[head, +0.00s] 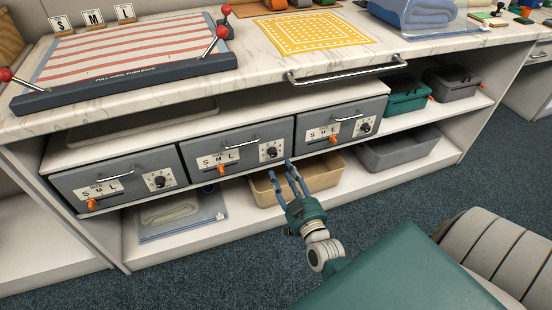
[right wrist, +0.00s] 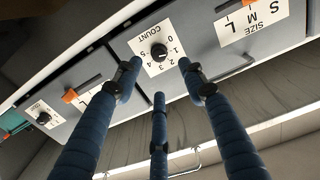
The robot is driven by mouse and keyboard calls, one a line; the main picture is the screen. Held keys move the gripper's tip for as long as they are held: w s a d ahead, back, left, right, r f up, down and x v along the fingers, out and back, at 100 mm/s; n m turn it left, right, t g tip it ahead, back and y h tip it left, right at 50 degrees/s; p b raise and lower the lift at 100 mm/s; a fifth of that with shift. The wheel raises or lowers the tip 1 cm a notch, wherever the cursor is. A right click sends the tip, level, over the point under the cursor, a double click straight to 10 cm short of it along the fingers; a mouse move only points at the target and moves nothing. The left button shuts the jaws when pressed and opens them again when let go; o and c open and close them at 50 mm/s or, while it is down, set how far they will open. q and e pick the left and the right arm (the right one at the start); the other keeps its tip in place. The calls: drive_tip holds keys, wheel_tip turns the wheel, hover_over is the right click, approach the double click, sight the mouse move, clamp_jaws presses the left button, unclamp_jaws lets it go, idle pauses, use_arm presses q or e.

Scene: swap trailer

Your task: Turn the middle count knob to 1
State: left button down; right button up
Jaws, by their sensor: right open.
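The middle count knob (head: 271,152) is a small black dial on a white plate, on the front of the middle grey drawer (head: 225,156). The right wrist view shows the same knob (right wrist: 159,52) upside down, with digits 0 to 5 around it. Its pointer is too small to read surely. My right gripper (head: 281,170) is open just in front of and below the knob. In the wrist view its blue fingers (right wrist: 158,80) are spread, two to either side of the knob and one below it, with nothing held. My left gripper is out of view.
Left (head: 110,180) and right (head: 340,122) drawers have similar knobs and orange size sliders. A beige bin (head: 322,172) and a bagged cloth (head: 180,214) sit on the shelf below. The countertop (head: 260,65) with a towel bar (head: 345,73) overhangs the drawers.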

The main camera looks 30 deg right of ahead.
sight(274, 155)
drive_tip(key=b+x, duration=0.1)
drive_tip(key=x, duration=0.6)
drive_tip(key=shift+w+d, duration=0.1)
drive_tip(key=shift+w, duration=0.3)
drive_tip(key=shift+c, duration=0.5)
clamp_jaws()
